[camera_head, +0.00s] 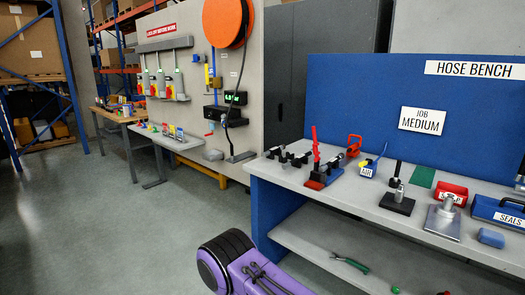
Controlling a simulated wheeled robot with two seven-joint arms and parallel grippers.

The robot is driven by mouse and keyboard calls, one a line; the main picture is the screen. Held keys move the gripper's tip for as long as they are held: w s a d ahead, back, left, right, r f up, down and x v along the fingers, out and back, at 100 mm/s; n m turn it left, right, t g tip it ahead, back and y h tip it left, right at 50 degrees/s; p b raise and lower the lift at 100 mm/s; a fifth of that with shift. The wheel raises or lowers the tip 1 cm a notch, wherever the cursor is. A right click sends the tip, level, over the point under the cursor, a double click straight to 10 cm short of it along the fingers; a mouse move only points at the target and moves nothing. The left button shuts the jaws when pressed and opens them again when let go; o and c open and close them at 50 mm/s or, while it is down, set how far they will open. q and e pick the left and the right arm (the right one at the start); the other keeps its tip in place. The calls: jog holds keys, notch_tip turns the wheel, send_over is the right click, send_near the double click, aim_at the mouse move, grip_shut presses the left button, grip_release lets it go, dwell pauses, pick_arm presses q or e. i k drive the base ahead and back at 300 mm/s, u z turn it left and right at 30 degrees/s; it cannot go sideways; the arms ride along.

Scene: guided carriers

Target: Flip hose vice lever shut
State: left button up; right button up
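A red lever (315,142) stands nearly upright on a small vice (318,178) with a dark, red and blue body. The vice sits at the left end of the grey hose bench top (366,207). The raised lever looks open, but the vice jaws are too small to make out. One of my purple arm links, with a black joint, shows at the bottom centre, in front of the bench. Neither of my grippers is in view.
Black fittings (285,157) stand left of the vice. A red clamp-like piece (353,146) and a blue AIR block (367,169) lie to its right. Floor at left is clear.

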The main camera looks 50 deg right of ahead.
aim_at(317, 159)
jog(key=z, duration=0.1)
jog(key=i, duration=0.95)
jog(key=z, duration=0.55)
jog(key=i, duration=1.45)
jog(key=z, duration=1.5)
jog(key=i, duration=0.9)
jog(key=z, duration=1.05)
jog(key=i, duration=0.2)
jog(key=z, duration=0.3)
